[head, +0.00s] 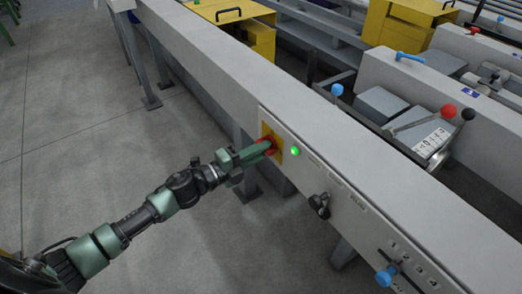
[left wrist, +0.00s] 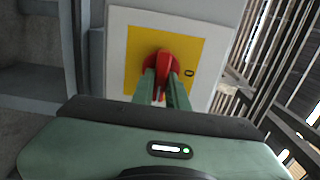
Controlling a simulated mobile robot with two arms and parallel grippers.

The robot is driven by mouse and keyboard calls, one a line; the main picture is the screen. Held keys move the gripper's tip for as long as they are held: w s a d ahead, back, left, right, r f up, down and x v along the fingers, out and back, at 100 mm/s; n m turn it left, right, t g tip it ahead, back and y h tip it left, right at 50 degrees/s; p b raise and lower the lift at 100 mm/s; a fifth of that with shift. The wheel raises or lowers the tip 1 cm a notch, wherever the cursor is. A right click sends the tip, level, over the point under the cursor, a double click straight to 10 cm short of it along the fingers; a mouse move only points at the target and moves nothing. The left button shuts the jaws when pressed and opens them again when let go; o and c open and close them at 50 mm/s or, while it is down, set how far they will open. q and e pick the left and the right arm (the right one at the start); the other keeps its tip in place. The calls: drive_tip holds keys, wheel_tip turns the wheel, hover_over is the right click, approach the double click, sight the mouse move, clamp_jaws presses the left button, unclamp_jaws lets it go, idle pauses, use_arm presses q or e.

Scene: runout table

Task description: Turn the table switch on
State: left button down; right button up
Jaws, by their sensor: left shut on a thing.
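The table switch is a red rotary handle (left wrist: 165,62) on a yellow plate (left wrist: 130,65) set in a pale panel. In the head view the red switch (head: 268,141) and its yellow plate (head: 276,155) sit on the side of the grey runout table (head: 235,75). My left gripper (head: 262,149) reaches it from the left. In the left wrist view my gripper's fingers (left wrist: 162,88) are shut on the red handle, one on each side. A "0" mark shows on the plate to the right of the handle. My right gripper is not in view.
A green light (head: 295,152) glows beside the switch. A black knob (head: 319,204) and a blue knob (head: 387,275) stick out further along the panel. Levers and yellow boxes (head: 245,33) stand behind the table. Grey floor at left is clear.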

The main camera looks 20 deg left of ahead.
use_arm(q)
drive_tip(key=shift+f, duration=0.1)
idle(0.4)
drive_tip(key=c, duration=1.4)
unclamp_jaws()
drive_tip(key=shift+s, duration=0.1)
drive_tip(key=v, duration=0.7)
drive_tip(key=shift+s+a, duration=0.2)
drive_tip(key=shift+s, duration=0.1)
